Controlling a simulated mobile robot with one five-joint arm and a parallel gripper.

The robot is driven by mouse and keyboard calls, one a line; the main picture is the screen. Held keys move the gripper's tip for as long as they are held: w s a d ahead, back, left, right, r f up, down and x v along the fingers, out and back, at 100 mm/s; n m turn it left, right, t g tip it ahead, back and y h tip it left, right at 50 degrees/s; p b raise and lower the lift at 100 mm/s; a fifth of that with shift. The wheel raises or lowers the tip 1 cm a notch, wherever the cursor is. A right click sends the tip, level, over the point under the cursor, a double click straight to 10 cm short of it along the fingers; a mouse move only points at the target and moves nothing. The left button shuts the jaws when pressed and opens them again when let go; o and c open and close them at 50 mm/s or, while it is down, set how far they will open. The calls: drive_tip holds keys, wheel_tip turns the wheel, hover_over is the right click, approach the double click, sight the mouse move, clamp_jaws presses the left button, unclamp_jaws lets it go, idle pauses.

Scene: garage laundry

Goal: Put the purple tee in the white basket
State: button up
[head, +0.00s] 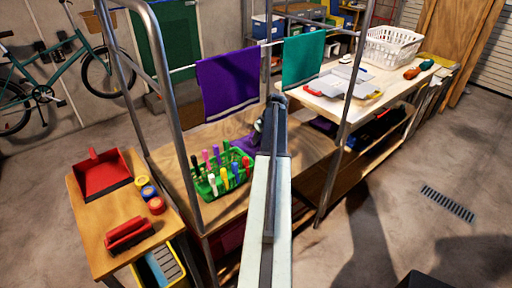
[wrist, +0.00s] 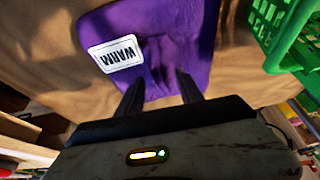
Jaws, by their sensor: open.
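A purple cloth (head: 243,143), which looks like the tee, lies on the wooden surface under the hanging rail, partly hidden by my arm. In the wrist view the purple cloth (wrist: 160,45) carries a white label (wrist: 117,54) reading "WARM". My gripper (wrist: 160,92) is open, its two fingers apart and pointing at the cloth, with nothing visibly held between them. In the head view my gripper (head: 262,128) is over the cloth; contact cannot be told. The white basket (head: 393,47) stands upright on the workbench at the back right.
A green caddy (head: 222,184) with several coloured items stands beside the cloth; its wall (wrist: 285,35) is close in the wrist view. A striped purple cloth (head: 228,82) and a teal cloth (head: 302,60) hang from the rail. Metal posts (head: 345,110) frame the area.

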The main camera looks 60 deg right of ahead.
drive_tip(key=shift+w+d+f+b, duration=0.2)
drive_tip(key=shift+w, duration=0.25)
drive_tip(key=shift+w+d+f+b, duration=0.15)
drive_tip(key=shift+w+f+b, duration=0.05)
drive_tip(key=shift+w, duration=0.2)
drive_tip(key=shift+f+b, duration=0.35)
drive_tip(key=shift+r, duration=0.2)
clamp_jaws()
